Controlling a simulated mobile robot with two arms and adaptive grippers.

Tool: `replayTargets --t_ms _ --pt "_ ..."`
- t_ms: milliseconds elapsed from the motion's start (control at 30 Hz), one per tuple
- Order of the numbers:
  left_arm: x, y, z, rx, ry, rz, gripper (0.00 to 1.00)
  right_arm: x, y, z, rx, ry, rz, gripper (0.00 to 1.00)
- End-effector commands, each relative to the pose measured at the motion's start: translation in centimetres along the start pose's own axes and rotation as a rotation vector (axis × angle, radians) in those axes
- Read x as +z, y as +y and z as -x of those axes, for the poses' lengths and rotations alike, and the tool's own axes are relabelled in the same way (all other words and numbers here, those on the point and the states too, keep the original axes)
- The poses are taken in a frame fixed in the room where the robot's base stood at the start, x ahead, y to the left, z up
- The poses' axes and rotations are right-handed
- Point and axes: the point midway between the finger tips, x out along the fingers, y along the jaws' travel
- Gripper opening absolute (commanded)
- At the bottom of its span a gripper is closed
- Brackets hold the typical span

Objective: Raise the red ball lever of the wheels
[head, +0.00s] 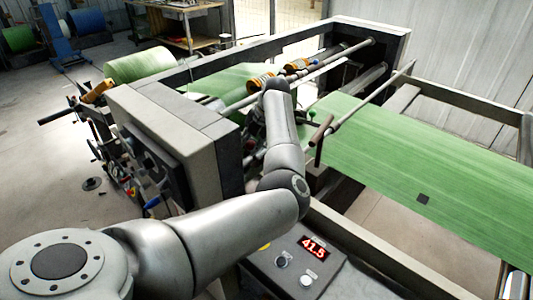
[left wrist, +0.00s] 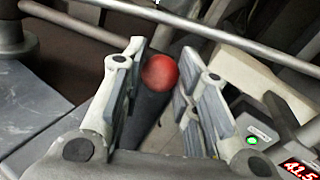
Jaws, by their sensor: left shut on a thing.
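In the left wrist view the red ball (left wrist: 160,72) tops a thick dark lever (left wrist: 147,112), which runs down towards the gripper's palm. My left gripper (left wrist: 160,60) is shut on the lever at its ball end, with one finger on each side. In the head view my left gripper (head: 254,130) is at the machine's near side, mostly hidden behind my own wrist. The red ball is hidden there. Yellow-orange wheels (head: 262,81) sit on a bar just beyond the wrist. My right gripper is not in view.
A green web (head: 420,160) runs out of the machine frame (head: 170,125) to the right. A metal bar (head: 375,100) crosses close to my wrist. A control panel with a red 41.5 display (head: 314,247) lies below my arm. Open floor is at the left.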

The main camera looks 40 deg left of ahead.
Motion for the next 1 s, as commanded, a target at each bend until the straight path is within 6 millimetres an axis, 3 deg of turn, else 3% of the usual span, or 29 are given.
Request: replayTargets --t_ms 33,300,500,767,800,933,1000 --pt "0.0 0.0 -1.4 0.019 -0.003 -0.001 0.0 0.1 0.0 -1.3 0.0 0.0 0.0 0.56" --pt "0.0 -0.4 -3.8 0.106 -0.019 0.0 0.0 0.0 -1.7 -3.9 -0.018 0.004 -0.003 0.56" --pt "0.0 -0.4 -4.4 0.102 -0.017 -0.001 0.0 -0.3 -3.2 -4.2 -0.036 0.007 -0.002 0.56" --pt "-0.1 -0.5 -4.4 0.1 -0.015 -0.002 0.0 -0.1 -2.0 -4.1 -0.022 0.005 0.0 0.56" --pt "-0.1 -0.5 -4.4 0.1 -0.015 -0.002 0.33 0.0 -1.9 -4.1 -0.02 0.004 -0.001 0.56" --pt "0.0 -0.5 -4.3 0.102 -0.016 -0.001 0.5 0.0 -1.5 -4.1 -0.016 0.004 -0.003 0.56" --pt "0.0 -0.4 -4.3 0.103 -0.017 -0.001 0.51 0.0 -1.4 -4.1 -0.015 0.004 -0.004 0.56"
